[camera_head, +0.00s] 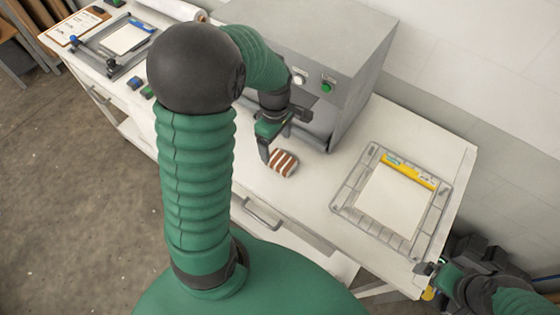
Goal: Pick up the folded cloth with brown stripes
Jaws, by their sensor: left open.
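The folded cloth with brown stripes (283,163) lies on the white worktop, in front of the grey press. It is small, with brown and white stripes. My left gripper (274,153) is open right by the cloth, with one finger at its left edge and the other partly hidden by the gripper body. I cannot tell whether the fingers touch the cloth. My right gripper (430,272) is at the lower right, near the table's right corner, far from the cloth; its finger gap is too small to make out.
The grey press (318,50) with a green button stands behind the cloth. A clear tray (342,207) with paper and a yellow packet lies to the right. Another tray (103,62), a clipboard (72,30) and small blocks (135,83) are at the left. A drawer handle (262,216) fronts the table.

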